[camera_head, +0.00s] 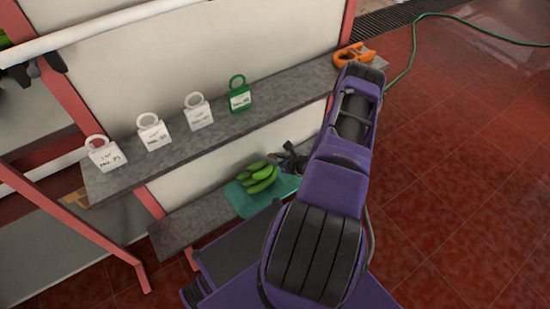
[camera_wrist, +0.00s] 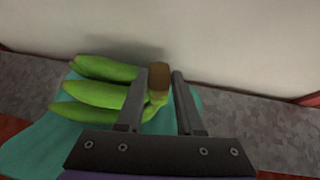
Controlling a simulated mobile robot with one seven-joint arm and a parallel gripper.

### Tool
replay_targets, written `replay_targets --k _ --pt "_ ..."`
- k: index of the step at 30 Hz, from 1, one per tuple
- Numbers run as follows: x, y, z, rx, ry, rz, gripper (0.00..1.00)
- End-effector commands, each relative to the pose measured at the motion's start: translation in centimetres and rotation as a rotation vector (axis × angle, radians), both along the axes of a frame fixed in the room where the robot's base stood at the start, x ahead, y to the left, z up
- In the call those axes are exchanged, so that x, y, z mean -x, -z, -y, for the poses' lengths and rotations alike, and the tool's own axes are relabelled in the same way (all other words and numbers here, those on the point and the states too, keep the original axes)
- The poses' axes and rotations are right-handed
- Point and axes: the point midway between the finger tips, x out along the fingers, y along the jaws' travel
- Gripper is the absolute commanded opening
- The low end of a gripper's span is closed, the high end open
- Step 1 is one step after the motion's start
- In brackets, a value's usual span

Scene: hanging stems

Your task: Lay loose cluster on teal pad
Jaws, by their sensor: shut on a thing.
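The loose cluster (camera_head: 259,177) is a bunch of several green bananas with a brown cut stem. In the wrist view the cluster (camera_wrist: 95,92) lies over the teal pad (camera_wrist: 38,150), its fruit pointing left. In the head view the teal pad (camera_head: 243,203) is on the lower grey shelf. My gripper (camera_wrist: 165,75) is shut on the cluster at its stem end, with the brown stem between the fingers. In the head view my gripper (camera_head: 286,160) is partly hidden by my purple arm. Whether the fruit's whole weight rests on the pad I cannot tell.
A pale back panel (camera_wrist: 230,45) stands close behind the pad. A green hose (camera_head: 412,50) lies on the open red tiled floor.

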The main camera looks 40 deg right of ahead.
Motion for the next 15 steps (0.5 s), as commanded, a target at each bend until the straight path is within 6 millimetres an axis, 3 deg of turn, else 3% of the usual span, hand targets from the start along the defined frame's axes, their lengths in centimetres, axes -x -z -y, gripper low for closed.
replay_targets --k 15 --pt "-0.13 0.66 0.00 -0.001 0.001 0.004 0.00"
